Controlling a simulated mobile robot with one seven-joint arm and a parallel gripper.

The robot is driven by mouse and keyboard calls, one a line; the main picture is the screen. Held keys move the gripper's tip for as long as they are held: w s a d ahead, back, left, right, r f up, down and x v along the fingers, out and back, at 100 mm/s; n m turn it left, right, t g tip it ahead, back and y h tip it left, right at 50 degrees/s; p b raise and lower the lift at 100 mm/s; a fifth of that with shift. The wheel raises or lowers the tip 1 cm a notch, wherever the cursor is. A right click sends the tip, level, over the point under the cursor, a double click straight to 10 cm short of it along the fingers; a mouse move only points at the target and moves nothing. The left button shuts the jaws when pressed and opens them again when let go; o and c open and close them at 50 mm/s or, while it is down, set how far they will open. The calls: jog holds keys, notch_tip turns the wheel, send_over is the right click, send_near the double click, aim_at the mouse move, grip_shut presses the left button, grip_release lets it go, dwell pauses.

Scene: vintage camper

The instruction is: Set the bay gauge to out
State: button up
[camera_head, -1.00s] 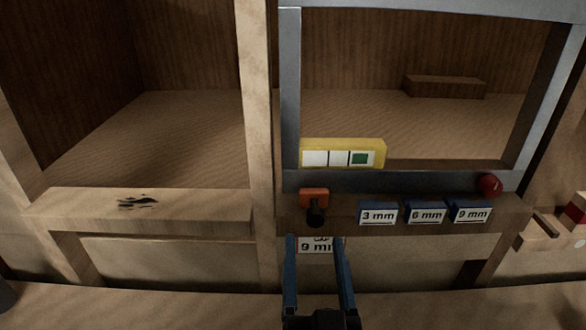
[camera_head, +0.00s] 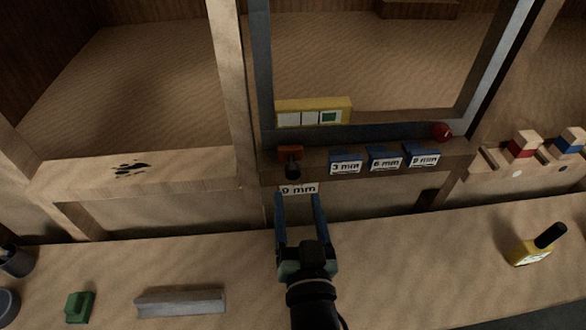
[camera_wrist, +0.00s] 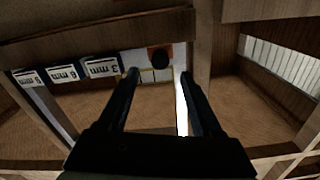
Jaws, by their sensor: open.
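No part is plainly marked as the bay gauge. A black knob (camera_head: 292,169) on an orange base (camera_head: 291,154) sits on the wooden rail, left of three blue-backed tags. A yellow strip (camera_head: 315,105) above has three windows, the right one green. My gripper (camera_head: 298,197) is open and empty, its fingertips just below the label in the head view. In the wrist view, the knob (camera_wrist: 160,58) shows just beyond and between the fingertips (camera_wrist: 158,74), apart from them as far as I can tell.
Tags read 3 mm (camera_head: 346,168), 6 mm (camera_head: 386,163) and 9 mm (camera_head: 424,159). A red ball (camera_head: 442,131) sits on the metal frame. The counter holds a grey bar (camera_head: 180,302), a green block (camera_head: 79,307) and a yellow tool with black handle (camera_head: 528,252). Counter is otherwise mostly bare.

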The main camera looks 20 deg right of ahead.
aim_at(294, 176)
jog(key=p+x, duration=0.1)
jog(key=x, duration=0.6)
jog(key=shift+w+d, duration=0.1)
jog(key=shift+w, duration=0.1)
grip_shut()
dwell(1.2)
